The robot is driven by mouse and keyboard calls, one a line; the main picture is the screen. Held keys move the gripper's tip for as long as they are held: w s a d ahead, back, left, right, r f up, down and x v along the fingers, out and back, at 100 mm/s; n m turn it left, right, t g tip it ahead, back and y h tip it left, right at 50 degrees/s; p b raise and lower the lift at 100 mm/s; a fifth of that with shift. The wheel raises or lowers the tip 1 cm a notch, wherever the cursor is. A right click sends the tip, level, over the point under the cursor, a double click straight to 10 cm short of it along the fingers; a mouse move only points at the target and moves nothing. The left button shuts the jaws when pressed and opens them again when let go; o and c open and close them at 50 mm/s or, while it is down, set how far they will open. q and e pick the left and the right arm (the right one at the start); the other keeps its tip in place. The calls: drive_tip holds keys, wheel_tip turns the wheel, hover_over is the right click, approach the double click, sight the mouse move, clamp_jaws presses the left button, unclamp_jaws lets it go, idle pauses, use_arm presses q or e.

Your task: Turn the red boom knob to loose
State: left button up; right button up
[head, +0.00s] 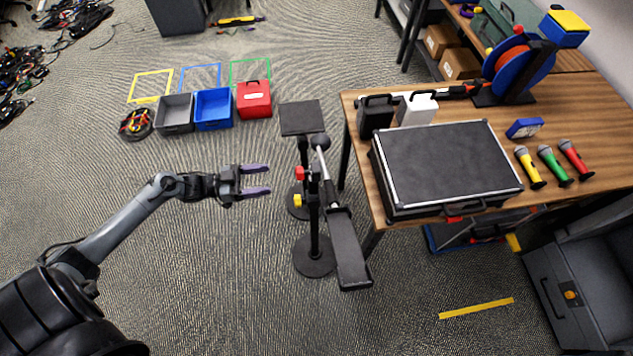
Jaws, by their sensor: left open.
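A red knob (299,173) sits high on a black stand in the middle of the head view, beside the joint of a slanted boom (324,178). A yellow knob (297,200) is just below it on the stand. Whether the red knob is tight or loose cannot be told. My left gripper (270,180) is open and empty, with its two purple fingers pointing right toward the stand. Its tips are a short gap to the left of the red knob. My right gripper is not in view.
A wooden table (580,210) at the right holds a black case (440,160), microphones and a cable reel (518,70). A flat black plate (301,117) tops a stand behind the knob. Grey, blue and red bins (212,108) stand on the floor. Floor around my left arm is clear.

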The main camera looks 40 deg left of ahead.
use_arm(q)
drive_tip(key=s+d+r+n+g+y+p, duration=0.1)
drive_tip(key=d+r+n+y+p, duration=0.3)
drive_tip(key=d+r+p, duration=1.7)
drive_tip(key=shift+s+d+r+n+y, duration=0.45)
drive_tip(key=shift+s+r+y, duration=0.45)
drive_tip(key=shift+y, duration=1.3)
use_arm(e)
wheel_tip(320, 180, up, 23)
use_arm(q)
drive_tip(key=shift+w+r, duration=0.15)
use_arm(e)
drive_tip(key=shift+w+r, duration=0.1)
